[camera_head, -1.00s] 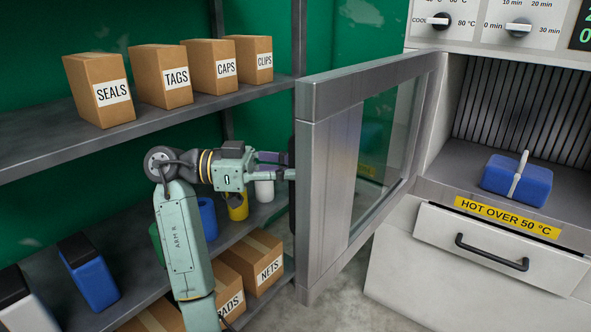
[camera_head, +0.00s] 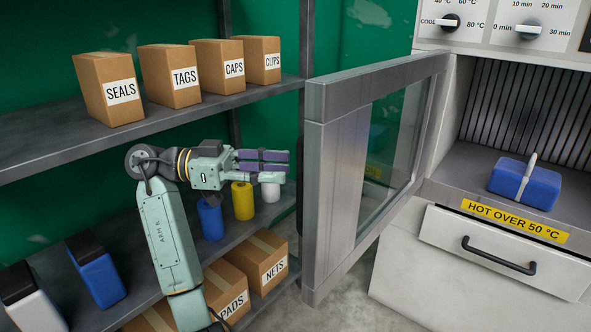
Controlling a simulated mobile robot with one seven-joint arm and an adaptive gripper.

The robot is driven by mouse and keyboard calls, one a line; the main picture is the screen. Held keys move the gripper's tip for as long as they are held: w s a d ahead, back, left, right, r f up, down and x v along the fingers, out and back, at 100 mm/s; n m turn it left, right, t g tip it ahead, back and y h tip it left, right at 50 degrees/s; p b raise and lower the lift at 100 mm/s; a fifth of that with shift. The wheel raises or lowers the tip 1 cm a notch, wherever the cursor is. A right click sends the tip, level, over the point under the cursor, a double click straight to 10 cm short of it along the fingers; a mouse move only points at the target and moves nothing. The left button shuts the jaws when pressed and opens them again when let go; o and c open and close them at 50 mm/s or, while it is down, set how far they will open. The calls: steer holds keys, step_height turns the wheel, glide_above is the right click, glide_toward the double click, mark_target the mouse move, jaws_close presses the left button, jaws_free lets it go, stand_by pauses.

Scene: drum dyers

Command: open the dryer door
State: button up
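The dryer door (camera_head: 345,170), a grey metal frame with a glass pane, stands wide open. It swings out to the left from the dryer (camera_head: 470,260), and the dryer's chamber is exposed. A dark handle (camera_head: 300,185) shows as a narrow strip at the door's left edge; most of it is hidden. My gripper (camera_head: 289,161) is just left of the handle, pointing right, with a small apparent gap. Its purple-padded fingers look close together and hold nothing visible. I cannot tell how far apart they are.
A blue block with a pale band (camera_head: 525,184) lies in the dryer. A black drawer handle (camera_head: 499,256) is below. Left, shelves hold labelled boxes (camera_head: 108,90), a yellow container (camera_head: 243,201), a blue one (camera_head: 210,220) and a white one (camera_head: 270,189) near my gripper.

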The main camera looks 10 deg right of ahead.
steer(key=v, duration=0.7)
steer(key=shift+s, duration=0.15)
